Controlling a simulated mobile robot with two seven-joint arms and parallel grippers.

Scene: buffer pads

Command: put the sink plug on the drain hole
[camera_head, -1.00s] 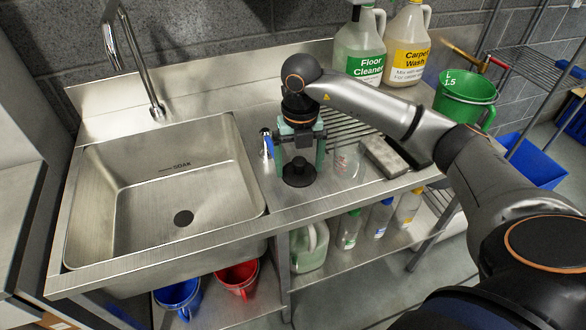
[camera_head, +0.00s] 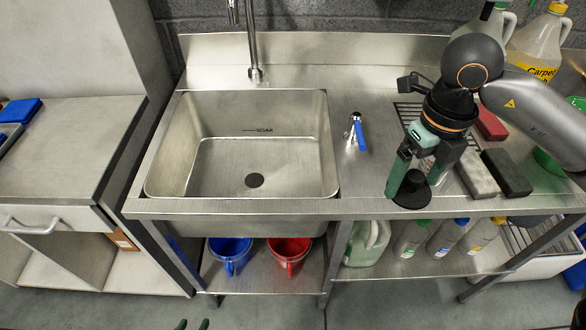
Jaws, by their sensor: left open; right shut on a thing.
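The black sink plug (camera_head: 411,199) is a flat round disc with a knob, over the steel counter to the right of the sink. My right gripper (camera_head: 417,178) points down and is shut on the plug's knob. I cannot tell whether the disc touches the counter. The dark drain hole (camera_head: 254,180) is in the floor of the steel sink (camera_head: 190,150), uncovered, well to the left of the plug.
A blue-handled tool (camera_head: 360,134) lies between sink and plug. A faucet (camera_head: 254,50) stands behind the sink. A grey block (camera_head: 474,174), a dark block (camera_head: 507,172) and a red block (camera_head: 490,124) lie right of my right gripper. The sink's raised rim separates basin and counter.

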